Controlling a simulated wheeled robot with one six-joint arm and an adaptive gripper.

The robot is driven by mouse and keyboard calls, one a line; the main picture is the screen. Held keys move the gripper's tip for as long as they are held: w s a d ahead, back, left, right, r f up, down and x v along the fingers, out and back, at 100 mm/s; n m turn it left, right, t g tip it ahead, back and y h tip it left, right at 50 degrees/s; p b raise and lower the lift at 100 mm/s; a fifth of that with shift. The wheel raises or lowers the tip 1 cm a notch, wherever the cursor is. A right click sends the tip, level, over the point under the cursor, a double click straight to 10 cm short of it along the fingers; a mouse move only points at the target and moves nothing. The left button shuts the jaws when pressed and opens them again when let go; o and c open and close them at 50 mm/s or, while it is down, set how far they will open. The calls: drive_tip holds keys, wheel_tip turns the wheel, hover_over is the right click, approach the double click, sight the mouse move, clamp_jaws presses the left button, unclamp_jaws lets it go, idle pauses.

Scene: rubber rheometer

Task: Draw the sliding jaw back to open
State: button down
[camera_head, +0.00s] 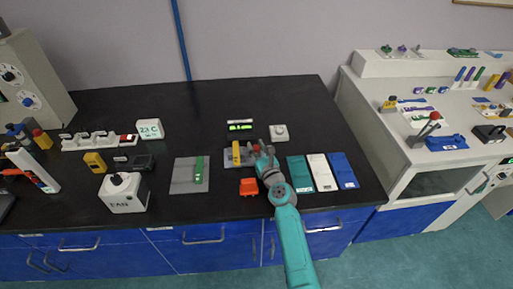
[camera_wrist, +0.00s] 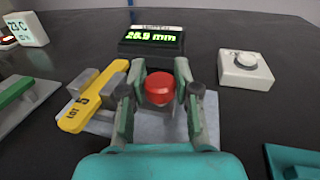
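The thickness gauge has a grey base (camera_wrist: 207,112) and a dark display (camera_wrist: 152,42) with green digits, about 28.9 mm. A yellow bar (camera_wrist: 93,97) marked "LOT 5" lies on it at the left. A red knob (camera_wrist: 160,88), apparently the sliding jaw's handle, stands right of the bar. My gripper (camera_wrist: 160,72) has one finger on each side of the knob, close around it and apparently shut on it. The fingers hide the jaw below. In the head view, my gripper (camera_head: 263,155) reaches the gauge's right end, and the yellow bar (camera_head: 236,153) shows left of it.
A white box with a round knob (camera_wrist: 245,68) stands to the right. An orange block (camera_head: 249,187) lies in front of the gauge. Green, white and blue plates (camera_head: 343,170) lie to the right. A grey plate with a green piece (camera_head: 180,186) lies to the left.

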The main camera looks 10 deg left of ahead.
drive_tip(key=shift+w+d, duration=0.25)
drive_tip(key=shift+d, duration=0.55)
drive_tip(key=shift+w+d, duration=0.25)
drive_tip(key=shift+d, duration=0.5)
drive_tip(key=c, duration=0.8)
unclamp_jaws()
drive_tip(key=shift+d, duration=0.1)
drive_tip(key=v, duration=1.2)
